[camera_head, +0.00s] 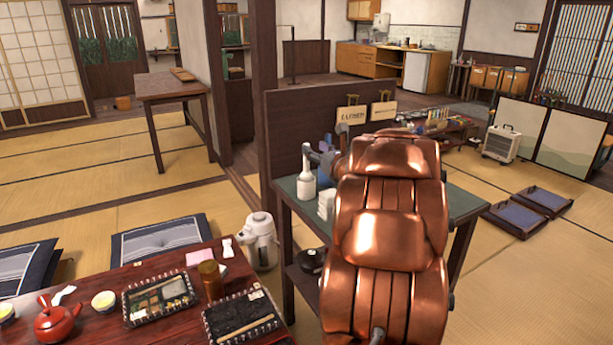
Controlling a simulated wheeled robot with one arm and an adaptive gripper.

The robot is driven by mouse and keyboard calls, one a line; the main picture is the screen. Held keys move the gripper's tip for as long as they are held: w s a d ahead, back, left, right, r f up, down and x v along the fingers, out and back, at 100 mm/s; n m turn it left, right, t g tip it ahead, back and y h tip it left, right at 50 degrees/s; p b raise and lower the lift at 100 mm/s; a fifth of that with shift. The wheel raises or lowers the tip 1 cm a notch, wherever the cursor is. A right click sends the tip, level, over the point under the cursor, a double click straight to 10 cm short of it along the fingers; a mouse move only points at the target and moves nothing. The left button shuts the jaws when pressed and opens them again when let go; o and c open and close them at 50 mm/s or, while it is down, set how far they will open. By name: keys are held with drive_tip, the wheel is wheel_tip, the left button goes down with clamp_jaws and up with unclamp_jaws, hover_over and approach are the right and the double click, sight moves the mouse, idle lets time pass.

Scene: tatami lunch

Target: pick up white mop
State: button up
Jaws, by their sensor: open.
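I cannot make out a white mop anywhere in the head view. A thin dark upright pole (293,62) stands far back near the middle, too small to identify. My copper-coloured arm fills the centre right and hides part of the green-topped bench (462,203). Grey jaw-like parts at the arm's left side, over the bench, look like my gripper (318,158). It is open and appears empty, close to a white bottle (307,188). Whether it touches the bottle is unclear.
A red lunch table (110,325) with trays and a red teapot (56,320) is at the lower left. A white electric pot (261,241) stands between it and the bench. A wooden pillar (263,90) rises behind. Tatami (80,160) is open at left.

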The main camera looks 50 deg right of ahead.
sight(307, 143)
drive_tip(key=x, duration=0.4)
drive_tip(key=shift+w+a+f, duration=0.15)
drive_tip(key=shift+w+f, duration=0.15)
drive_tip(key=shift+w, duration=0.2)
clamp_jaws()
